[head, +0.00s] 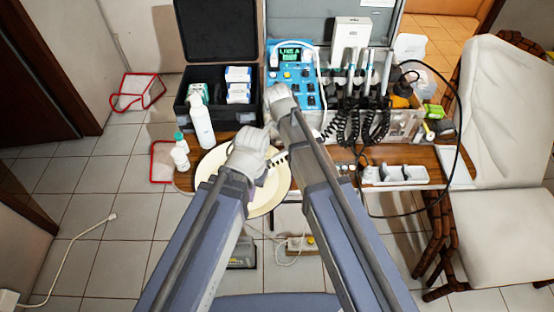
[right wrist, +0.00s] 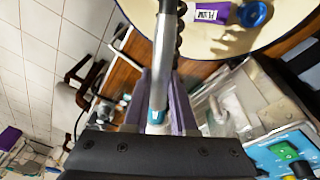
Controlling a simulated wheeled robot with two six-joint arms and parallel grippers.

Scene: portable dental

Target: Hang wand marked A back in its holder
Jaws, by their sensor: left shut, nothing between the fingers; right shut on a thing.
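My right gripper (right wrist: 160,100) is shut on a silver wand (right wrist: 161,65) with a blue band, which sits between its purple fingers in the right wrist view. I cannot read a letter on it. In the head view the right gripper (head: 280,100) is in front of the blue control unit (head: 306,92) and hides most of the wand. The holder (head: 352,98) stands right of that unit, with several upright wands (head: 370,62) and black coiled cords below. My left gripper (head: 258,140) is shut and empty above the cream plate (head: 275,190), below the right gripper.
An open black case (head: 188,112) holds boxes. A white tray (head: 400,175) lies at the right. A black hose (head: 459,120) loops toward the white chair (head: 500,110).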

